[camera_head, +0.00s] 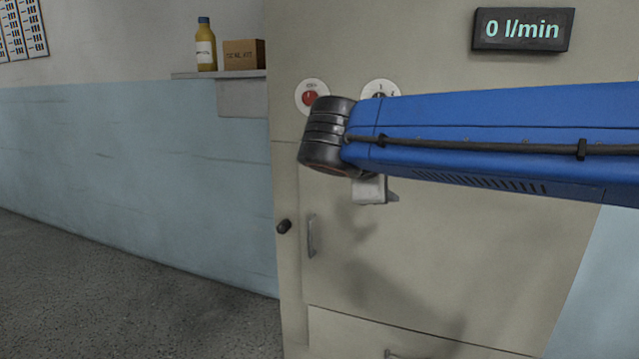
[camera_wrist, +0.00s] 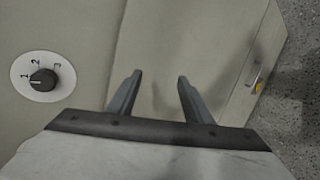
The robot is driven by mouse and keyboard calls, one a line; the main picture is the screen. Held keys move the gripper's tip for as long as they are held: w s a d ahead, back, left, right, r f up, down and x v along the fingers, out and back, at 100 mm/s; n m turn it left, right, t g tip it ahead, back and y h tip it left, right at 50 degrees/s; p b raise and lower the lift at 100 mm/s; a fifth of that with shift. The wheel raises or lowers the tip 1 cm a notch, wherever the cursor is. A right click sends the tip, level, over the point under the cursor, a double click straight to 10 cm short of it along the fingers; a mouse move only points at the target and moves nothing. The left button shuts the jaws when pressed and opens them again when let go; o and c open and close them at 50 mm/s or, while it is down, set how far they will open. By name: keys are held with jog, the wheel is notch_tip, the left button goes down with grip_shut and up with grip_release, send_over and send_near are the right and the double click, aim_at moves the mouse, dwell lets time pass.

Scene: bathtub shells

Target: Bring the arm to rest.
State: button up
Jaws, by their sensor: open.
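My gripper (camera_wrist: 160,77) shows in the wrist view with its two dark fingers apart and nothing between them. It is in front of the beige cabinet (camera_wrist: 145,30), and I cannot tell the exact gap to it. In the head view my blue arm reaches in from the right and crosses in front of the cabinet (camera_head: 450,250). The gripper's fingers are mostly hidden there behind the arm. A rotary dial (camera_wrist: 43,78) marked 1, 2, 3 is left of the fingers in the wrist view.
A red button (camera_head: 310,96) sits on the cabinet beside my arm's dark joint. The dial (camera_head: 381,90) is partly hidden by the arm. A display (camera_head: 522,29) reads 0 l/min. A door handle (camera_head: 311,236) and a black knob (camera_head: 284,226) are lower left. A shelf (camera_head: 190,75) holds a bottle and a box.

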jog(key=s+d+f+m+g+y, duration=0.2)
jog(key=s+d+f+m+g, duration=0.35)
jog(key=s+d+f, duration=0.7)
jog(key=s+d+f+m+y, duration=0.2)
jog(key=s+f+m+y, duration=0.2)
jog(key=s+f+m, duration=0.5)
notch_tip(320, 180, down, 5)
jog(key=shift+s+d+r+y, duration=0.15)
jog(key=shift+s+d+y, duration=0.15)
jog(key=shift+s, duration=0.75)
